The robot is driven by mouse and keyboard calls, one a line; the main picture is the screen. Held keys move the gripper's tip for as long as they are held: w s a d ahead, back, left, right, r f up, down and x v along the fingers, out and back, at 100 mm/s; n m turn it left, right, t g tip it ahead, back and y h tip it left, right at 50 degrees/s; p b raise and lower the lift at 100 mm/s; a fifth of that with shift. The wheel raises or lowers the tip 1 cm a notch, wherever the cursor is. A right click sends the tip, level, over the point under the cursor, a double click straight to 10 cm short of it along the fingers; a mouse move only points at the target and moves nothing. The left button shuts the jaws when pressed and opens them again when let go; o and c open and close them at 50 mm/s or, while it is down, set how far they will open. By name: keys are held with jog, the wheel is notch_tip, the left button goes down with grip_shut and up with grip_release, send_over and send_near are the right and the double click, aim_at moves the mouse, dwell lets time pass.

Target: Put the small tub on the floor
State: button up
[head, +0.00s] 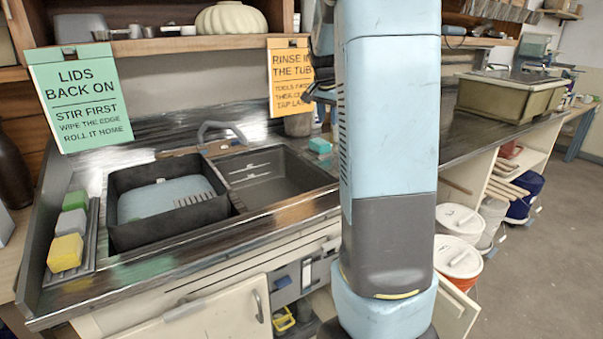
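A dark square tub (122,228) stands at the left of the sink, its rim above the counter, with a pale blue slotted piece (165,198) inside. A larger olive-beige tub (500,98) stands on the counter at the right, with a dark flat piece across its top. I cannot tell for certain which is the small tub. My blue and grey arm fills the middle of the head view and hides part of the counter. A dark part that may be my gripper (320,92) shows at its left edge; its fingers cannot be made out.
The grey sink basin (290,190) is beside the dark tub. Sponges (66,252) lie on a rack at the left. Lidded buckets (458,256) stand under the counter at the right, near a half-open door. The grey floor (545,270) at the right is clear.

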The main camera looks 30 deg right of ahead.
jog(key=s+a+r+n+t+y, duration=0.1)
jog(key=s+a+r+n, duration=0.15)
jog(key=s+a, duration=0.55)
jog(key=s+a+r+n+t+y, duration=0.15)
jog(key=s+a+n, duration=0.25)
jog(key=s+a, duration=0.4)
jog(key=s+a+f+n, duration=0.1)
jog(key=s+a+n, duration=0.1)
jog(key=s+a, duration=0.2)
jog(key=s+a+f+n, duration=0.2)
jog(key=s+a, duration=0.3)
jog(key=s, duration=0.6)
jog(key=shift+s+a+n+y, duration=0.25)
jog(key=shift+n+y, duration=0.1)
jog(key=shift+n, duration=0.2)
jog(key=shift+s, duration=0.1)
